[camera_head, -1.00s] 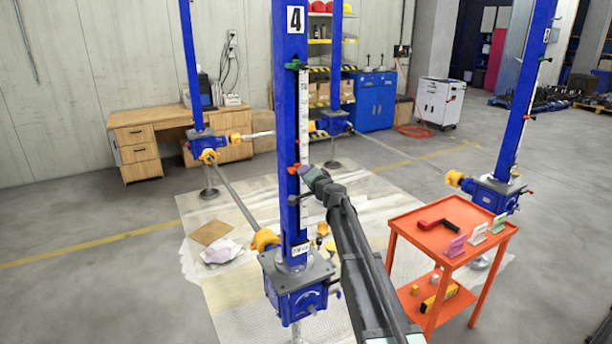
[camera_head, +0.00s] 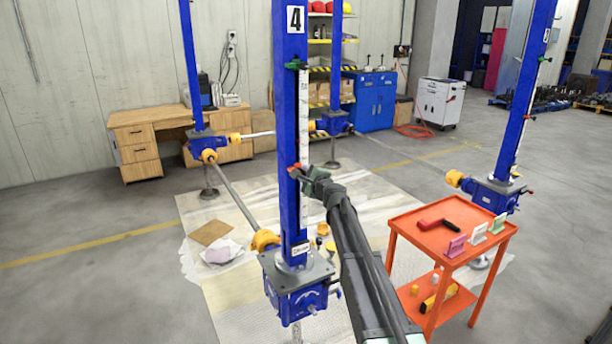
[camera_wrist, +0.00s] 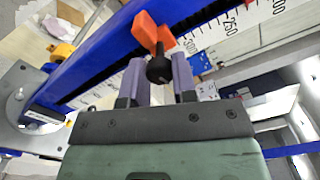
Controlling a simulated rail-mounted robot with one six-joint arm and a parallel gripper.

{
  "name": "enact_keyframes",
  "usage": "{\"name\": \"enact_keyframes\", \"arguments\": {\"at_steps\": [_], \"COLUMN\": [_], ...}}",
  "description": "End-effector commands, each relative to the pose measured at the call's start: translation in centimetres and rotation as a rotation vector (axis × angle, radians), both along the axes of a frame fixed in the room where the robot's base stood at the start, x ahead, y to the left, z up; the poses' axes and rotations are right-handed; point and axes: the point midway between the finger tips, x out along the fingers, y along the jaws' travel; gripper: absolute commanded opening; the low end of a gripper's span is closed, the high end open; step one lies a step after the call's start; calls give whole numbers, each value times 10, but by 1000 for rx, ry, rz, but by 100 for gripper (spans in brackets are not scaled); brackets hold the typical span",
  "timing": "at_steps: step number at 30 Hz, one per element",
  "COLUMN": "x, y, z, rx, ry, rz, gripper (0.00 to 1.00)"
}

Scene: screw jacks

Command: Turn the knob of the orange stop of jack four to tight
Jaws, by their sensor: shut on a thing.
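Jack four is the blue column (camera_head: 289,110) marked with a 4, with a white scale on its side. Its orange stop (camera_head: 294,171) sits partway up the column, partly hidden by my gripper. In the wrist view the orange stop (camera_wrist: 151,32) is clamped at the scale's edge near the 300 mark, and its black knob (camera_wrist: 160,70) points toward me. My gripper (camera_head: 304,175) is at the stop from the right. In the wrist view its two purple-grey fingers (camera_wrist: 160,76) stand on either side of the knob, shut on it.
A green stop (camera_head: 296,65) sits higher on the same column. An orange cart (camera_head: 415,222) with a red tool on top stands to the right. A blue gearbox (camera_head: 297,295) is at the column's foot. Other blue jacks stand behind and at right, joined by shafts near the floor.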

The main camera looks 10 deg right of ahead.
Motion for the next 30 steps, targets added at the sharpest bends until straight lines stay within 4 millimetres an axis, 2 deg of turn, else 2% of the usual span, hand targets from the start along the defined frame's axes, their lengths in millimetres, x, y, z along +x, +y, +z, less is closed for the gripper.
{"name": "enact_keyframes", "arguments": {"at_steps": [12, 29, 30], "x": [-1, -1, -1], "y": [0, 0, 0], "z": [-1, -1, -1], "rx": [195, 224, 223], "ry": [67, 75, 76], "rz": [0, 0, 0], "gripper": [2, 2, 32]}}
